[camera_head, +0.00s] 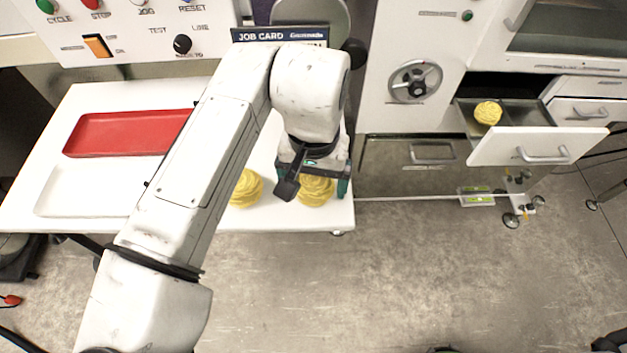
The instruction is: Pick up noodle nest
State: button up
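A yellow noodle nest (316,193) sits near the front right of the white table, directly below my gripper (313,181). My gripper points down over this nest with its fingers apart, one to each side; the wrist hides the nest's far part. I cannot tell how far down the fingertips reach. A second noodle nest (246,189) sits to the left, partly hidden by my arm. A third noodle nest (488,112) lies in the open drawer at the right.
A red tray (125,134) and a white tray (85,192) lie on the left of the white table (225,222). A control panel (120,30) and a job card (280,35) stand behind. The open drawer (535,147) juts out at the right. The floor in front is clear.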

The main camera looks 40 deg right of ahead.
jog(key=c, duration=0.8)
jog(key=shift+r, duration=0.1)
jog(key=shift+c, duration=0.2)
